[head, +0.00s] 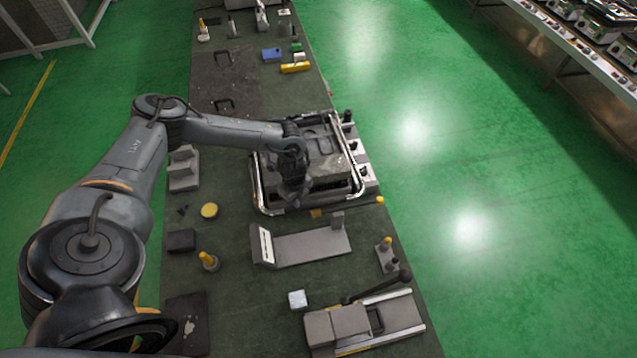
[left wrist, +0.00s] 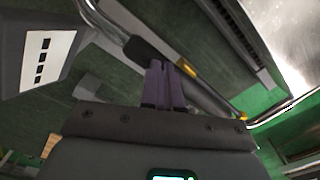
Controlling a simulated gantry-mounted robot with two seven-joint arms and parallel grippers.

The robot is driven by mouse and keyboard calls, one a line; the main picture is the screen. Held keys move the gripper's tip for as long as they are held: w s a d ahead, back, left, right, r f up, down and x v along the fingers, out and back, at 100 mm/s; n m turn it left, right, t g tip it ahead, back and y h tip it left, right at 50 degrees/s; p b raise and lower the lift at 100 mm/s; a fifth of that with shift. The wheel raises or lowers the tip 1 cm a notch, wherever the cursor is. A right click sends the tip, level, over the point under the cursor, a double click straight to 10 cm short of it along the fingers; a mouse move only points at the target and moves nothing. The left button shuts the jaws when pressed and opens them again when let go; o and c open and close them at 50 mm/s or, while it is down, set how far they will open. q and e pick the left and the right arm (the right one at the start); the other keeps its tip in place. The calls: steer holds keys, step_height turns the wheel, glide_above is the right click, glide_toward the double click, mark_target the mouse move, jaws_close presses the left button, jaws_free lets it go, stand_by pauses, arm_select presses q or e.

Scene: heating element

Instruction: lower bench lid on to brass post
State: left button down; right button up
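The bench lid looks like the grey tray-like piece with a bright metal rail frame (head: 262,190), at the middle right of the bench in the head view. My left gripper (head: 293,193) is at its near rail. In the left wrist view, the gripper's fingers (left wrist: 163,85) are close together across the dark grip of this rail (left wrist: 143,50) and look shut on it. Small posts with brass-yellow tops stand nearby: one at left (head: 208,258) and one at right (head: 386,244). I cannot tell which is the brass post. My right gripper is not in view.
A grey plate with a white slotted end (head: 262,243) lies in front of the lid. A grey sliding fixture (head: 365,320) with a dark lever and a pale cube (head: 297,299) are nearer. A yellow disc (head: 209,210) lies left. Bench surface between them is partly clear.

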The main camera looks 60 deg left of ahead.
arm_select(q)
steer(key=shift+a+f+b, duration=0.1)
steer(key=shift+f+b, duration=0.25)
steer(key=shift+f, duration=0.3)
step_height(320, 180, up, 3)
steer(key=p, duration=0.2)
steer(key=shift+f+p, duration=0.15)
steer(key=shift+p, duration=0.25)
step_height(320, 180, up, 4)
steer(key=p, duration=0.4)
steer(key=shift+r, duration=0.2)
